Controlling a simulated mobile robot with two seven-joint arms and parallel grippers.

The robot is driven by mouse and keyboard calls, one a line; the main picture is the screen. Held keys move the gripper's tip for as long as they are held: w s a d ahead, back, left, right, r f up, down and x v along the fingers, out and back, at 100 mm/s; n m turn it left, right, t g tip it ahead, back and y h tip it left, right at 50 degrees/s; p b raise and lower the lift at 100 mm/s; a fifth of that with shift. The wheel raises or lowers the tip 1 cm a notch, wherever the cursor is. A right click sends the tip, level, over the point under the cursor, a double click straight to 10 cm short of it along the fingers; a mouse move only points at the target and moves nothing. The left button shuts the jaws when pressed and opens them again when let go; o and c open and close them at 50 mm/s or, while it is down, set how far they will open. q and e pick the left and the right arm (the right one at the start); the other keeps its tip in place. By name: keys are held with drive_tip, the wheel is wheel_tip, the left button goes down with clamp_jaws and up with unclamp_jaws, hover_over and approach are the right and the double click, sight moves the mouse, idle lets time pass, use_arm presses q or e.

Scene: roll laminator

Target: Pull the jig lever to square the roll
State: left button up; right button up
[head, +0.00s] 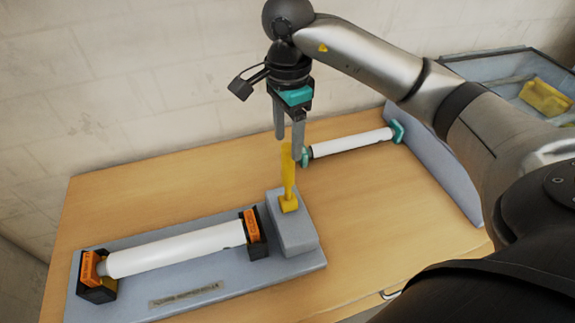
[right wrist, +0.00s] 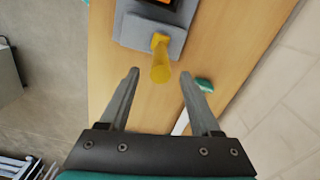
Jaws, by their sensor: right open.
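The yellow jig lever (head: 288,180) stands upright on a grey block (head: 292,232) at the right end of the grey jig base (head: 215,292). A white roll (head: 175,250) lies in the jig between two black-and-orange end holders. My right gripper (head: 290,145) is open, pointing down at the lever's top. In the right wrist view the lever (right wrist: 160,65) appears between the open fingers (right wrist: 160,80), a little beyond their tips, with no contact visible. My left gripper is not in view.
A second white roll with teal ends (head: 350,143) lies behind on the wooden table (head: 140,195). A grey panel (head: 440,165) stands at the table's right. A grey bin (head: 500,65) holding a yellow object is at the back right. The table's back left is clear.

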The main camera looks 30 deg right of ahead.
sight(288, 168)
wheel_tip(288, 168, down, 7)
drive_tip(key=shift+f+p, duration=0.2)
drive_tip(key=shift+p, duration=0.3)
drive_tip(key=shift+f, duration=0.6)
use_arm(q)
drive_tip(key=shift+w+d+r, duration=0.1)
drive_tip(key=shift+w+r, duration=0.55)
use_arm(e)
drive_tip(key=shift+c, duration=0.4)
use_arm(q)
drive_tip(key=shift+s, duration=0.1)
use_arm(e)
clamp_jaws()
